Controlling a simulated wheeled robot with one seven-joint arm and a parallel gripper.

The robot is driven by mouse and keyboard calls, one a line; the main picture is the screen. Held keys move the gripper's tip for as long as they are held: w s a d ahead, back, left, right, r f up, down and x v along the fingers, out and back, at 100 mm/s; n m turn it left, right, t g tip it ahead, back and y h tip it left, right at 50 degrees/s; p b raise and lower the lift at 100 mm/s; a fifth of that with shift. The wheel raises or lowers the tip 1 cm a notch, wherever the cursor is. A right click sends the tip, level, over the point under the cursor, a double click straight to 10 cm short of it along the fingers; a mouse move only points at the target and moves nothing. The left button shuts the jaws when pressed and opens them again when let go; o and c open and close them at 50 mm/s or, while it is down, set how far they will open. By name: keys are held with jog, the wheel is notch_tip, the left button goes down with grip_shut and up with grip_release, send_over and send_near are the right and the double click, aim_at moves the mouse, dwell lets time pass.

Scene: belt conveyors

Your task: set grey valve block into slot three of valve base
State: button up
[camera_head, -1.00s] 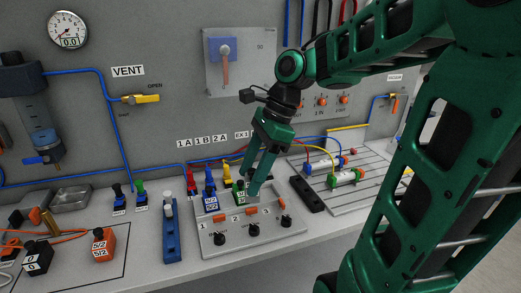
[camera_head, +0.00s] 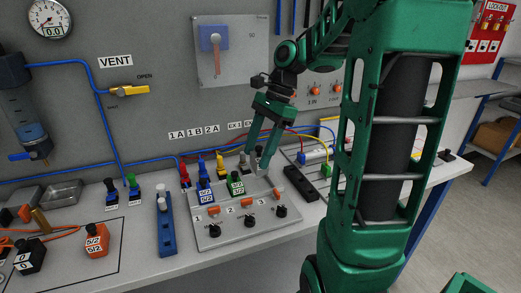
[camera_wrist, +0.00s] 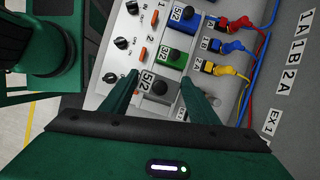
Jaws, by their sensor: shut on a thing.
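The valve base (camera_head: 215,238) is a light grey plate on the bench with numbered slots. A blue valve block (camera_head: 204,192) stands at slot one and a green valve block (camera_head: 236,184) at slot two. My gripper (camera_head: 261,168) is right of the green block, at the slot-three side of the base. In the wrist view the fingers (camera_wrist: 160,96) are shut on the grey valve block (camera_wrist: 164,90), labelled 5/2, beside the green block (camera_wrist: 173,58). The fingers hide most of it in the head view. I cannot tell whether it touches the base.
Black knobs and orange levers line the base's front. Red, blue and yellow plugs (camera_wrist: 230,46) with hoses lie behind it. A blue rail (camera_head: 166,228) stands left, with black (camera_head: 28,260) and orange (camera_head: 96,240) blocks further left. A dark bar (camera_head: 300,185) lies right.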

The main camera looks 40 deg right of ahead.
jog(key=shift+n, duration=0.4)
jog(key=shift+w+d+f, duration=0.15)
jog(key=shift+d+f, duration=0.3)
jog(key=shift+f, duration=0.45)
jog(key=shift+w+d+f, duration=0.1)
jog(key=shift+d+f, duration=0.3)
jog(key=shift+f, duration=0.5)
jog(key=shift+w+d+f, duration=0.15)
jog(key=shift+d+f, duration=0.3)
jog(key=shift+f, duration=0.45)
jog(key=shift+f, duration=1.15)
dwell(0.3)
jog(key=o, duration=1.6)
jog(key=shift+o, duration=0.2)
notch_tip(320, 180, up, 7)
dwell(0.4)
